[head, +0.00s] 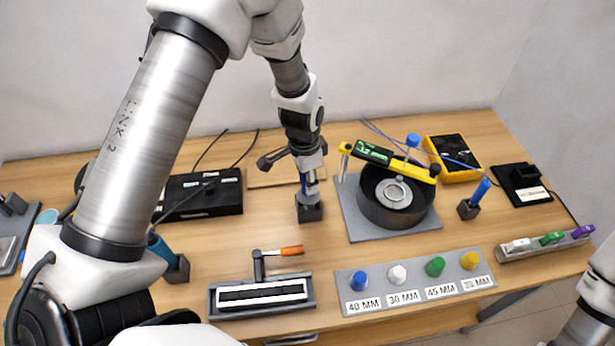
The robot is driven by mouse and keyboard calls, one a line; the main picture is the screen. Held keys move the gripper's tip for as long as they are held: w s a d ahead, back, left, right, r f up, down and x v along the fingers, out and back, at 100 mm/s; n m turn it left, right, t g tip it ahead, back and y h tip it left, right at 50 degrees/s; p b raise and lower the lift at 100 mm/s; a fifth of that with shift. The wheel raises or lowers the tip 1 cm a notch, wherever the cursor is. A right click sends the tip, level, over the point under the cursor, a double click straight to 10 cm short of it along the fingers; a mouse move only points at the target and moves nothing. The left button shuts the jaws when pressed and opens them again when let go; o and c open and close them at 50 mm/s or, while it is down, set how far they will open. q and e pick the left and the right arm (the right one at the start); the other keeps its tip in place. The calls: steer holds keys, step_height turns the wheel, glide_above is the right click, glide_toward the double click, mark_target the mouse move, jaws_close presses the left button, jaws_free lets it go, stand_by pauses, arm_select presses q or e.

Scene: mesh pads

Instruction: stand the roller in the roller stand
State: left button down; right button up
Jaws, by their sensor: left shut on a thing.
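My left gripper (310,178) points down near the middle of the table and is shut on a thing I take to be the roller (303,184). Directly below is a small dark block (310,213) with a grey top, which I take to be the roller stand. The held thing looks roughly upright over it. I cannot tell whether it is seated in the block or just above it. My right gripper is out of view.
A black round pan (370,207) with a yellow gauge bar (404,167) stands to the right. A labelled knob rack (375,301) and a grey tray with an orange-handled lever (290,250) lie in front. A blue handle (481,190) stands in another dark block.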

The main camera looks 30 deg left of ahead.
arm_select(q)
steer(key=shift+f+b, duration=0.7)
steer(key=shift+f, duration=0.5)
steer(key=c, duration=0.7)
jaws_free()
steer(key=shift+c, duration=0.2)
steer(key=r, duration=1.2)
steer(key=shift+s+a+r, duration=0.1)
steer(key=shift+s+a, duration=0.1)
steer(key=shift+a, duration=0.05)
